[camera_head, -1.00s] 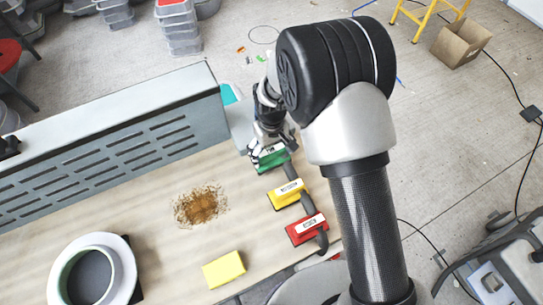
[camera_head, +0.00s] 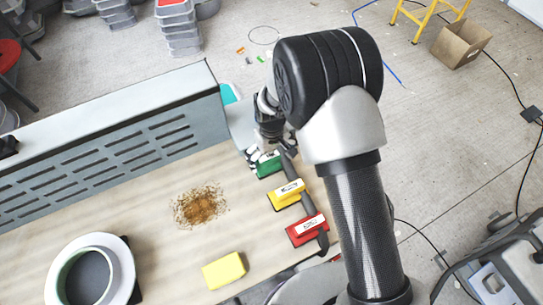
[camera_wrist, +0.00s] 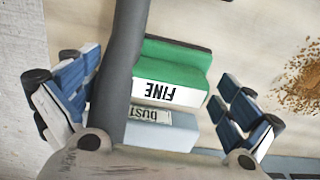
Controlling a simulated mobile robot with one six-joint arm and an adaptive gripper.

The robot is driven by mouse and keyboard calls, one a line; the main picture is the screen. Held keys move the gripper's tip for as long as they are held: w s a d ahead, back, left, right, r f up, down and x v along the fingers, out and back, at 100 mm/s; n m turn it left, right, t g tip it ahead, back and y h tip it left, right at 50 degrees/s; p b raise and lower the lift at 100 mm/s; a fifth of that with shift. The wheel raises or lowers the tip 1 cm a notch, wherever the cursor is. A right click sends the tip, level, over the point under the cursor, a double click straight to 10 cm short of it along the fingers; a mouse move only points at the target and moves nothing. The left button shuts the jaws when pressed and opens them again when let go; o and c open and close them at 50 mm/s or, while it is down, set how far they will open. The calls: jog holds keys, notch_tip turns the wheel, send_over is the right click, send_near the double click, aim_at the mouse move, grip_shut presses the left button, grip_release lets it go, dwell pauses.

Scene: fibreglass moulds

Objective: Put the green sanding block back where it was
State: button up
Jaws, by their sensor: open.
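The green sanding block (camera_head: 268,167) stands on the table near the end of the grey slotted housing, in a row with a yellow and a red block. In the wrist view the green block (camera_wrist: 178,65) shows a white label reading "FINE". A grey block (camera_wrist: 165,130) with a "DUST" label lies between it and my wrist. My gripper (camera_head: 258,154) is at the green block, partly hidden by my arm. In the wrist view my gripper (camera_wrist: 155,100) is open, with blue-padded fingers on both sides and a visible gap at the right.
The yellow block (camera_head: 286,195) and red block (camera_head: 307,230) follow along the table's right edge. A dark grey hose (camera_wrist: 118,60) crosses close by. A yellow sponge (camera_head: 224,270), brown dust (camera_head: 200,205), a white round mould (camera_head: 122,265) and the slotted housing (camera_head: 120,150) occupy the table.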

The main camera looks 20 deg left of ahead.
aim_at(272, 155)
jog(key=shift+r, duration=0.15)
notch_tip(272, 155, up, 12)
jog(key=p, duration=0.2)
jog(key=shift+w, duration=0.1)
